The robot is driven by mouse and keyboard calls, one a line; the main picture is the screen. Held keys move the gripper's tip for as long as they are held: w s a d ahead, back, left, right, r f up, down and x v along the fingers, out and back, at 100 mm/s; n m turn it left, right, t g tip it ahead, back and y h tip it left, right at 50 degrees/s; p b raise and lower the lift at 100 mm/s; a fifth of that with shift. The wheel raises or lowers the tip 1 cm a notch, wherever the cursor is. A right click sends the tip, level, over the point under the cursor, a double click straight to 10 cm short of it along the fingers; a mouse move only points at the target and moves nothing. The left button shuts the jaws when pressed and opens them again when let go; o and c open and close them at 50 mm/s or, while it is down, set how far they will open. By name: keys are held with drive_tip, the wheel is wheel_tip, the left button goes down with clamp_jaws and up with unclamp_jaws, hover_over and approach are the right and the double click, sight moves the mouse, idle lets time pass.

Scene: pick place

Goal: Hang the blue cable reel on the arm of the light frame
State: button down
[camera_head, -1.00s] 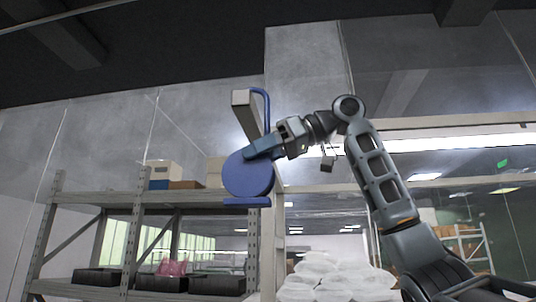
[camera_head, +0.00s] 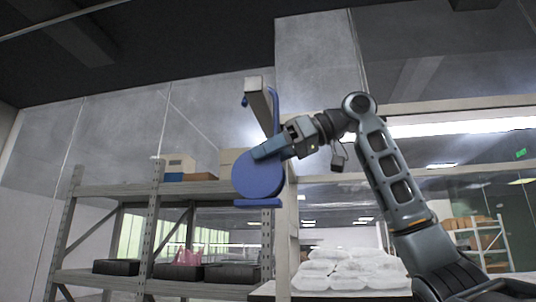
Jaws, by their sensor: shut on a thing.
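The blue cable reel (camera_head: 257,178) is a round disc with a flat foot and a tall thin hook. My gripper (camera_head: 272,149) is shut on the reel at its upper right side. The light frame's arm (camera_head: 258,97) is a pale square beam whose end points toward me, above the reel. The hook's stem rises along the arm's right side, and a small blue tip shows at its left. The hook's top is hidden behind the arm's end, so it appears to pass over the arm; whether it bears on it I cannot tell. The frame's post (camera_head: 282,235) stands below.
A grey shelf rack (camera_head: 155,225) stands at the left with boxes (camera_head: 180,166) on top and dark bins (camera_head: 178,271) lower down. White sacks (camera_head: 350,268) are stacked right of the post. The space left of the reel, above the rack, looks clear.

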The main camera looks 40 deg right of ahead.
drive_tip(key=shift+c, duration=2)
unclamp_jaws()
drive_tip(key=b+v, duration=0.1)
drive_tip(key=v, duration=0.6)
drive_tip(key=shift+s+d+r, duration=0.15)
drive_tip(key=shift+s+d, duration=0.05)
drive_tip(key=shift+s, duration=0.1)
